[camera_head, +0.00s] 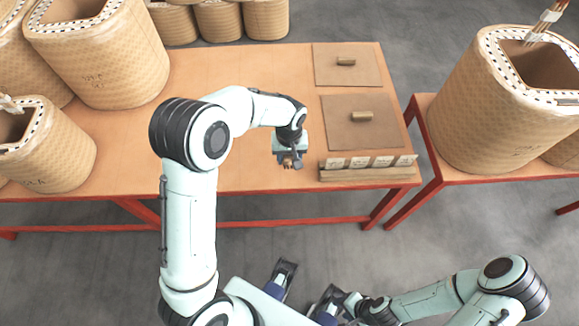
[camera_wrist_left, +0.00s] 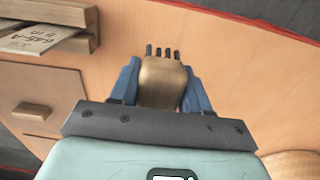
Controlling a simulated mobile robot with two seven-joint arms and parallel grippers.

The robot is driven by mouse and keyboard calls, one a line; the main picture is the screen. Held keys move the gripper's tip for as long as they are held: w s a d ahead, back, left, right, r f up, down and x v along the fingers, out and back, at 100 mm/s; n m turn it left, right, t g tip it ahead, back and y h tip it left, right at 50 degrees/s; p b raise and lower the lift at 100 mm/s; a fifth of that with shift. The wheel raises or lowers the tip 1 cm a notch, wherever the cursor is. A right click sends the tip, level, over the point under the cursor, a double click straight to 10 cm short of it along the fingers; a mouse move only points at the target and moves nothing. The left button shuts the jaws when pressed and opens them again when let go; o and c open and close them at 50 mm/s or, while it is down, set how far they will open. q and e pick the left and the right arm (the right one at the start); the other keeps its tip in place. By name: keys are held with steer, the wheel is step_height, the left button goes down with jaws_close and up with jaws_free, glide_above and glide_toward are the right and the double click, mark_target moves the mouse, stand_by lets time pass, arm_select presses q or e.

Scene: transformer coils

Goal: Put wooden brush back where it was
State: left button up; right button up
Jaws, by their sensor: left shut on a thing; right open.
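My left gripper (camera_head: 289,165) is shut on the wooden brush, above the orange table (camera_head: 240,110) near its front edge. In the left wrist view the brush (camera_wrist_left: 160,82) is a rounded brown wooden piece between the blue fingers, with several short dark bristle tufts or prongs pointing away from the gripper. In the head view only a small brown bit of it shows. Whether it touches the tabletop cannot be told. My right gripper (camera_head: 308,287) is low at the bottom of the head view, open and empty.
A wooden rack with label cards (camera_head: 368,164) stands right of the left gripper. Two brown boards with handles (camera_head: 362,122) (camera_head: 345,63) lie behind it. Large wrapped coils (camera_head: 100,55) stand at left, others at the back and on the right table (camera_head: 505,110). The table's middle is clear.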

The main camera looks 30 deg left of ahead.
mark_target(289, 171)
arm_select(q)
steer(key=shift+f+b, duration=0.3)
steer(key=shift+f, duration=2.9)
steer(key=shift+f, duration=0.2)
steer(key=o, duration=1)
steer(key=shift+r, duration=0.1)
steer(key=shift+r, duration=0.25)
step_height(289, 171, up, 12)
steer(key=shift+f+p, duration=0.1)
steer(key=shift+p, duration=0.6)
